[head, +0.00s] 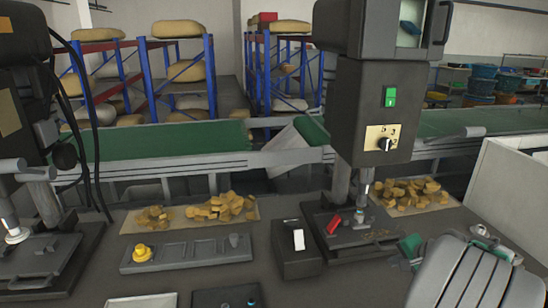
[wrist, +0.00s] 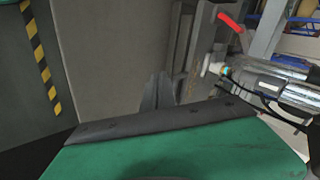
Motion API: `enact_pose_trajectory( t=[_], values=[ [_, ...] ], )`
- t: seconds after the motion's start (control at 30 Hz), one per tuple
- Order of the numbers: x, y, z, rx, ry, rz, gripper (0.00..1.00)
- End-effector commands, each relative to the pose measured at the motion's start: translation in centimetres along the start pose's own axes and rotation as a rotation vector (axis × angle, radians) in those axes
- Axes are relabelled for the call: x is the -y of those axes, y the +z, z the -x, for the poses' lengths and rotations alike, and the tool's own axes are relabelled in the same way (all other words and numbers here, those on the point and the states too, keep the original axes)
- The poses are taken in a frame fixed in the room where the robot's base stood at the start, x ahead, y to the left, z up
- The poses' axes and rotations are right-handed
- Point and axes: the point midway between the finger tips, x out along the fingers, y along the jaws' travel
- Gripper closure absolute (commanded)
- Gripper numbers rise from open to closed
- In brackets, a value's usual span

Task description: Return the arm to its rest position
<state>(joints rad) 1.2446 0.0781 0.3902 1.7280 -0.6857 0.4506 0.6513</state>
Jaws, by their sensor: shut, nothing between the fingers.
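My arm (head: 465,275) reaches in at the lower right of the head view, with a green part of its end (head: 410,246) beside the right-hand machine's base. In the wrist view a broad green part with a dark edge plate fills the bottom. The dark fingers of my gripper (wrist: 159,92) stand close together beyond that plate, shut and empty. The fingertips are hard to make out in the head view.
A drill-like machine (head: 370,110) with a green switch stands close to my arm's left; its base carries a red piece (head: 334,222). A grey control strip (head: 188,252) and yellowish piles (head: 215,207) lie left. A white panel (head: 515,195) stands right. A green conveyor (head: 170,140) runs behind.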

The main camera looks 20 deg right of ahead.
Motion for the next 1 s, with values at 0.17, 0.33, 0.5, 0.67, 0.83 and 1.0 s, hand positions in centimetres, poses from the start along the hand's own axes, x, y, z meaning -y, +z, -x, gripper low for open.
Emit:
enact_pose_trajectory(
  t=[0.17, 0.33, 0.5, 0.67, 0.83, 1.0],
  values=[
    [-8.8, 5.4, -0.6, 0.160, 0.223, 0.160, 1.00],
    [-14.0, 10.2, 2.0, 0.292, 0.376, 0.243, 1.00],
    [-14.0, 16.9, 5.2, 0.423, 0.502, 0.411, 1.00],
    [-11.2, 21.7, 7.0, 0.457, 0.558, 0.570, 1.00],
    [-5.6, 26.9, 7.8, 0.419, 0.508, 0.842, 1.00],
    [2.8, 34.0, 9.4, 0.369, 0.303, 1.202, 1.00]
  ],
)
